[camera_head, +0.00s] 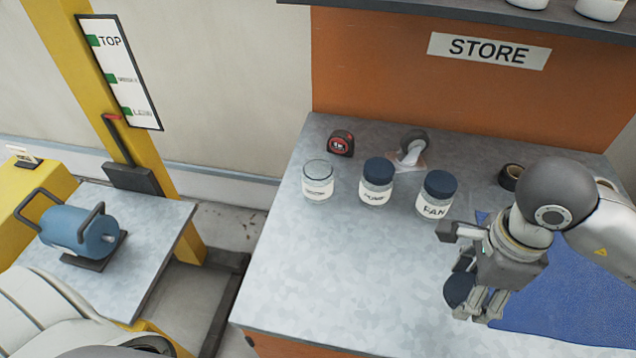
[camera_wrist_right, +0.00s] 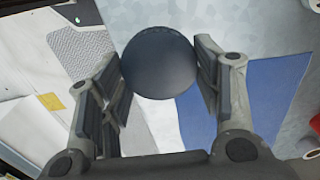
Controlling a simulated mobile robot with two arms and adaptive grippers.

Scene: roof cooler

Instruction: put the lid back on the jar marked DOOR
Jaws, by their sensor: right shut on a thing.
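My right gripper (camera_head: 466,272) is shut on a dark blue round lid (camera_head: 458,290), held over the right part of the metal bench. In the right wrist view the lid (camera_wrist_right: 160,62) sits between the two fingers. An open glass jar (camera_head: 318,182) without a lid stands upright at the left of the jar row; its label is too small to read. A middle jar (camera_head: 376,184) and a jar marked FAN (camera_head: 436,195) wear dark blue lids. The gripper is apart from the jars, in front and right of them. My left gripper is not in view.
A red and black tape measure (camera_head: 341,143) and a tape dispenser (camera_head: 412,146) lie behind the jars. A black tape roll (camera_head: 510,177) and a blue mat (camera_head: 570,300) are at the right. The bench (camera_head: 320,270) is clear in front of the jars.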

